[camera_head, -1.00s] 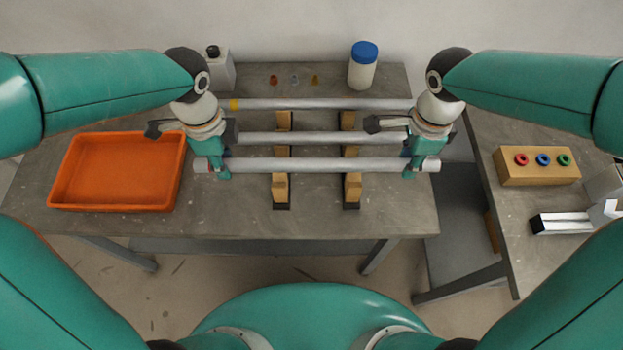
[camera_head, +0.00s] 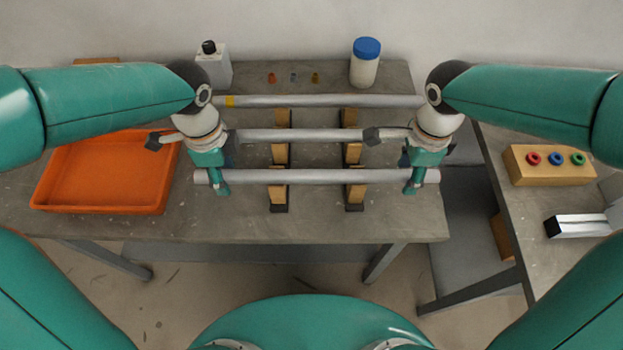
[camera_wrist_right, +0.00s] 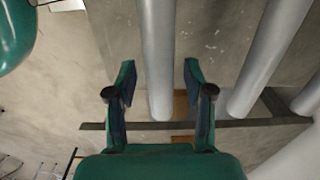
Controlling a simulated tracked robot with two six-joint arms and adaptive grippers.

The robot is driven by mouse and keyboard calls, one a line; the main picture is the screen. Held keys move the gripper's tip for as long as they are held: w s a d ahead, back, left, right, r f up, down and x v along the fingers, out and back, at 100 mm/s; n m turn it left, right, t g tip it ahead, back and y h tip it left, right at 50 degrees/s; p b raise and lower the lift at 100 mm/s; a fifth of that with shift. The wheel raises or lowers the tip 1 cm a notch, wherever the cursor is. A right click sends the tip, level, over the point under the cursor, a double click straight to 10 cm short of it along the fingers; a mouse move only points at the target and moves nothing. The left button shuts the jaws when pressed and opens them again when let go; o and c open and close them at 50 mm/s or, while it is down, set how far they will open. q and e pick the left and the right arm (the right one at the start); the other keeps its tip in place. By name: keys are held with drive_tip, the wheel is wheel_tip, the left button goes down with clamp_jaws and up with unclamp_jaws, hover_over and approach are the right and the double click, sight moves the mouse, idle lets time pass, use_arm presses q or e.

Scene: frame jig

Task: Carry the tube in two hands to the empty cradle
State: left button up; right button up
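The grey tube (camera_head: 310,176) lies level across the two nearest wooden cradle blocks (camera_head: 279,196), their tops showing on both sides of it. My left gripper (camera_head: 218,178) is at its left end, fingers on its near and far sides; it looks open, though contact is partly hidden. My right gripper (camera_head: 414,176) is at the right end. In the right wrist view the open fingers (camera_wrist_right: 159,82) straddle the tube (camera_wrist_right: 158,45), with a gap on each side. Two more tubes lie behind: a middle one (camera_head: 300,135) and a back one with a yellow band (camera_head: 320,101).
An orange tray (camera_head: 105,180) is at the left. A white bottle (camera_head: 214,72) and a blue-lidded jar (camera_head: 364,68) stand at the back. A side table at the right holds a wooden block with coloured rings (camera_head: 550,165). A gap separates the tables.

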use_arm(q)
drive_tip(key=shift+r, duration=0.2)
use_arm(e)
drive_tip(key=shift+r, duration=0.3)
use_arm(q)
wheel_tip(320, 180, up, 12)
drive_tip(key=shift+f, duration=0.25)
use_arm(e)
wheel_tip(320, 180, up, 11)
drive_tip(key=shift+r, duration=0.15)
idle(0.5)
